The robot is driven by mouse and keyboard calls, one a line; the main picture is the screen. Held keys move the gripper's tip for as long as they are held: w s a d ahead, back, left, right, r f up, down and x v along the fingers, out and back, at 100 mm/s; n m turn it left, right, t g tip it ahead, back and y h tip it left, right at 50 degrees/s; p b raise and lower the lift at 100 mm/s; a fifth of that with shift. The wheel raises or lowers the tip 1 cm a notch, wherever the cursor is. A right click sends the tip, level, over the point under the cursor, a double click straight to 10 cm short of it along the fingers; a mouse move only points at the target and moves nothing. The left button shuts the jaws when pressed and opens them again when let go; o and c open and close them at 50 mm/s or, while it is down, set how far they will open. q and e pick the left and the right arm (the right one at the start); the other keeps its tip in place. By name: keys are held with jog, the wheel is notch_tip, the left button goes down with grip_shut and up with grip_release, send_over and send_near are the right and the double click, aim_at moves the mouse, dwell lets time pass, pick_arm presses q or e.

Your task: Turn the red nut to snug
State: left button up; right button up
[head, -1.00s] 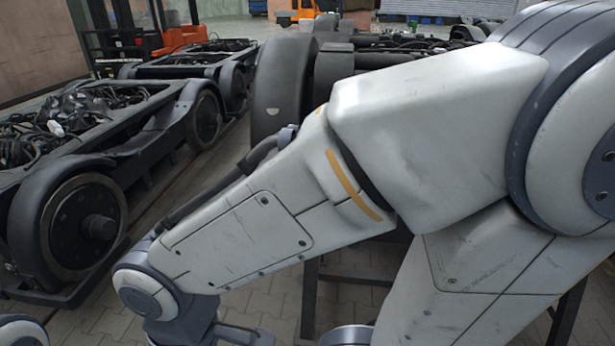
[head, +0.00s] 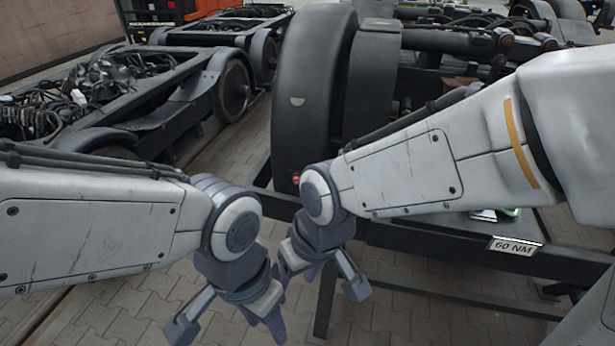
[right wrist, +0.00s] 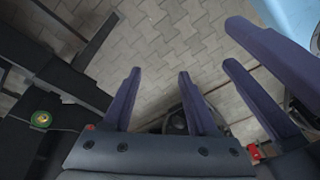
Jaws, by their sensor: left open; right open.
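A small red spot (head: 296,180), possibly the red nut, shows low on the big dark wheel (head: 308,100) in the head view, just left of my right wrist joint. Its shape is too small to tell. My right gripper (head: 325,285) is open and empty, below it and in front of the dark bench frame. My left gripper (head: 228,328) is open and empty, lower and to the left. In the right wrist view my right gripper's fingers (right wrist: 160,75) are spread over paving. A red piece (right wrist: 253,152) shows at lower right there; I cannot tell what it is.
A dark bench beam (head: 440,256) with a "60 NM" plate (head: 515,246) runs along the right. A green item is partly visible on the bench. A round green part (right wrist: 41,119) shows in the right wrist view. Bogies (head: 110,90) stand at the left.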

jog(key=w+a+f+m+t+p, duration=0.1)
jog(key=w+a+m+t, duration=0.2)
jog(key=w, duration=0.6)
jog(key=w+a+f+m+t+y+p, duration=0.1)
jog(key=w+a+f+t, duration=0.1)
jog(key=w+a, duration=0.5)
jog(key=w+a+f+m+t+p, duration=0.1)
jog(key=w+a+m+t, duration=0.15)
jog(key=w, duration=0.75)
jog(key=m+t+h+p, duration=0.3)
jog(key=m+t+h, duration=0.3)
jog(key=t+h, duration=0.25)
send_near(296, 183)
jog(key=shift+h, duration=0.25)
jog(key=b+x, duration=0.4)
jog(key=x, duration=0.4)
jog(key=shift+w, duration=0.3)
jog(key=shift+w+d, duration=0.15)
jog(key=shift+w, duration=0.2)
grip_shut()
